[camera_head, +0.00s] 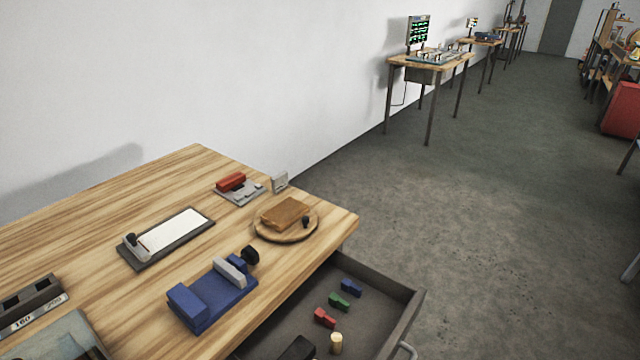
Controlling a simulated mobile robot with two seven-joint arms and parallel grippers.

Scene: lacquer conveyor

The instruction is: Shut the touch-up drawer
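The touch-up drawer (412,302) is pulled out from under the front right side of the wooden table (190,190). It is open, and its dark inside shows. A blue piece (351,288), a green piece (339,302), a red piece (325,318), a small cream cylinder (336,343) and a dark block (298,348) lie in it. A grey handle (408,350) shows on its front, partly cut off by the bottom edge of the picture. The near part of the drawer is out of view. Neither of my grippers is in view.
On the table stand a blue clamp-like device (212,298), a round wooden board (285,222) with a brown block, a white-topped tray (170,238) and a red-topped fixture (238,188). Grey floor (480,220) right of the drawer is clear. Other workbenches (430,62) stand farther back.

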